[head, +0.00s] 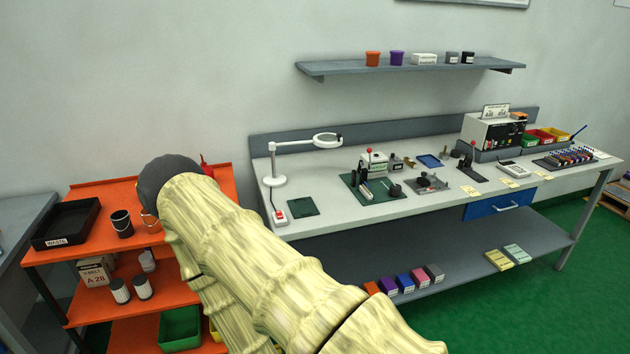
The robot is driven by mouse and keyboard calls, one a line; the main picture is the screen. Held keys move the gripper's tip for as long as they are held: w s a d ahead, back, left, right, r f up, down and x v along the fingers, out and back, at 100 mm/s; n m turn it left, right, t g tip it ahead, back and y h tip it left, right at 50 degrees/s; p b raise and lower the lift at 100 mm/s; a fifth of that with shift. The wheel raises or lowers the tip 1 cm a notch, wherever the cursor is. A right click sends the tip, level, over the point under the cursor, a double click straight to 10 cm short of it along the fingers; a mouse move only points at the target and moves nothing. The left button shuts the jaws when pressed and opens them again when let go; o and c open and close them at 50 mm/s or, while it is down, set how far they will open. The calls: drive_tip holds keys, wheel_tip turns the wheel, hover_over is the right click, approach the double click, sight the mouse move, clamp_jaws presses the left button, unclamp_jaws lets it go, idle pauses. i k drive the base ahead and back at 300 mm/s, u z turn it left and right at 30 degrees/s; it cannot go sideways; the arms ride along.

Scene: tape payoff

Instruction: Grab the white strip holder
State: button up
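I cannot tell for sure which thing is the white strip holder. A small white labelled box (425,59) stands on the wall shelf between a purple cup and a grey cup. A white block with a red knob (374,161) stands at the back of a green mat on the bench. My arm, pale yellow with a dark grey rounded part, reaches up and left across the front, in front of the orange rack. My gripper's fingers do not show, and nothing held is visible.
The grey bench (335,218) carries a magnifier lamp (276,180), small fixtures, a white machine (494,132) and coloured bins. The wall shelf (340,68) hangs above it. The orange rack (86,247) at left holds a black tray (66,224) and cups.

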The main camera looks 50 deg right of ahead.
sight(366, 193)
drive_tip(key=z, duration=0.1)
drive_tip(key=i, duration=1.3)
drive_tip(key=z, duration=1.3)
drive_tip(key=i, duration=0.7)
drive_tip(key=z, duration=0.85)
